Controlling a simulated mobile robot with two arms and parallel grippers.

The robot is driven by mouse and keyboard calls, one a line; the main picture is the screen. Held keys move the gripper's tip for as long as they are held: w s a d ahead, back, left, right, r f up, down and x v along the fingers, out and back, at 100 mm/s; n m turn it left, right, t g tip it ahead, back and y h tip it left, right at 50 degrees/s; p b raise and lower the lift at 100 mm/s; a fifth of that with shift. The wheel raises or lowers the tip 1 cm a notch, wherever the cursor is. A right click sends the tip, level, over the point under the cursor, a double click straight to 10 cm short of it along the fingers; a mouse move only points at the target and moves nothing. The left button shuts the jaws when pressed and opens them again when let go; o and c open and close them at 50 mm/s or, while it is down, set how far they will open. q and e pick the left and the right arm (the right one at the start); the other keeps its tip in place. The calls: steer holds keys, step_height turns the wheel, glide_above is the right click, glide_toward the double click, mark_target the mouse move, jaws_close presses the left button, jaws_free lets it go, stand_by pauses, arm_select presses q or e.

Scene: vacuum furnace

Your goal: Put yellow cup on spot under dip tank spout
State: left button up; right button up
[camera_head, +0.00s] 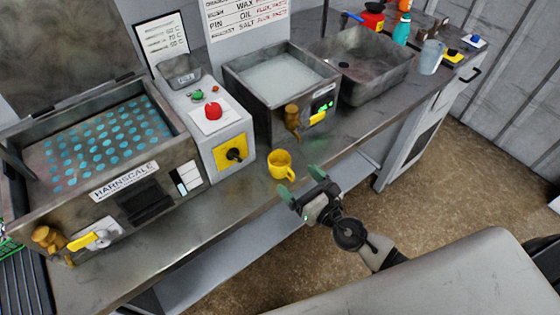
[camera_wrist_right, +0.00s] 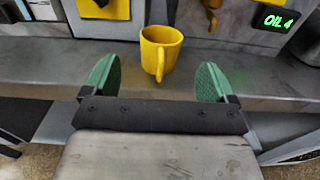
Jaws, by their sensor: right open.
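A yellow cup (camera_head: 279,163) stands upright on the metal counter, in front of the grey control box and left of the dip tank's spout. In the right wrist view the cup (camera_wrist_right: 160,50) is just beyond and between the two fingers, its handle facing me. My right gripper (camera_head: 301,183) is open and empty at the counter's front edge, close to the cup but apart from it. It also shows in the right wrist view (camera_wrist_right: 157,82) with green pads spread. The dip tank (camera_head: 235,88) has a brass spout (camera_head: 292,117) with a yellow lever. My left gripper is not in view.
A grey control box (camera_head: 207,117) with a red button stands left of the dip tank. The Harnscale tank (camera_head: 125,172) is further left. A metal sink (camera_head: 380,85) and a clear jug (camera_head: 430,57) are to the right. The counter below the spout is bare.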

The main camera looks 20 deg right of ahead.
mark_target(295, 174)
steer(key=shift+w+a+r, duration=0.2)
steer(key=shift+w, duration=0.2)
steer(key=p+x, duration=0.1)
steer(key=x, duration=0.2)
steer(key=shift+w, duration=0.35)
steer(key=shift+w+a, duration=0.15)
steer(key=shift+w, duration=0.2)
